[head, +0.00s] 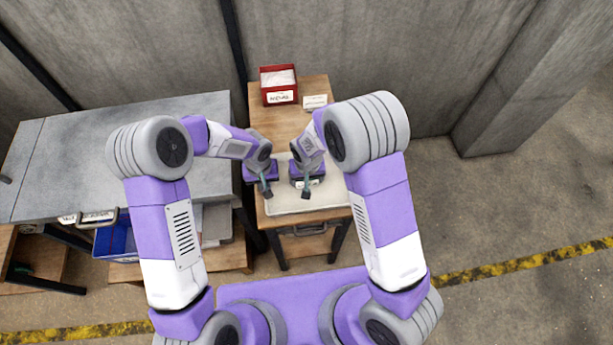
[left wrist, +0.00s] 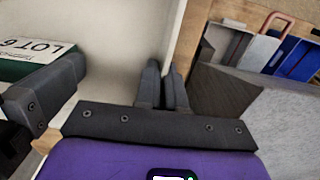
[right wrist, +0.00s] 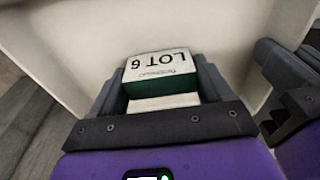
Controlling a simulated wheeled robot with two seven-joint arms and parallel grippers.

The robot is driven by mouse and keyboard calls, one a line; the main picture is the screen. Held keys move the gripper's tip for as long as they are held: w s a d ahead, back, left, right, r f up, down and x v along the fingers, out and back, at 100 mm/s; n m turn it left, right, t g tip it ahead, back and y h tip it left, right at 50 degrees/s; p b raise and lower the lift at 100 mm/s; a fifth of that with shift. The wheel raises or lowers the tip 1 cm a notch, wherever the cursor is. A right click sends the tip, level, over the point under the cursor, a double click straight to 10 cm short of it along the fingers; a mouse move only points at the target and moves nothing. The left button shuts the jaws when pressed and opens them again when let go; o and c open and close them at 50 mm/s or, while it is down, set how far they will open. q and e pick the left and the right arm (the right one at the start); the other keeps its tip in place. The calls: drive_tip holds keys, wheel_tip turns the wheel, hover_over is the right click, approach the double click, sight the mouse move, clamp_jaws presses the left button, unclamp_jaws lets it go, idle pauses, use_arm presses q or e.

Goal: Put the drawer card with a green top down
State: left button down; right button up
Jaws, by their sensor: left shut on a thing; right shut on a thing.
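The card (right wrist: 160,66) is a small block with a white face reading "LOT 6" and a dark green side. My right gripper (right wrist: 162,90) is shut on it, one finger on each side. The card (left wrist: 35,58) also shows at the left of the left wrist view. It is over the white tray (head: 280,207); I cannot tell whether it touches the tray floor. My left gripper (left wrist: 163,85) is shut on the tray's thin wall, at the tray's left side. In the head view, my left gripper (head: 267,190) and right gripper (head: 307,191) are side by side.
The tray sits on a wooden table (head: 262,120). A red box (head: 278,85) with a label and a small white card (head: 315,102) stand at the back. A grey bench (head: 65,150) is on the left, with a blue bin (head: 115,240) below. The floor at right is clear.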

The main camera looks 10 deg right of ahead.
drive_tip(key=shift+f, duration=0.1)
drive_tip(key=o, duration=1)
wheel_tip(320, 180, up, 12)
drive_tip(key=s, duration=0.1)
drive_tip(key=shift+s, duration=0.3)
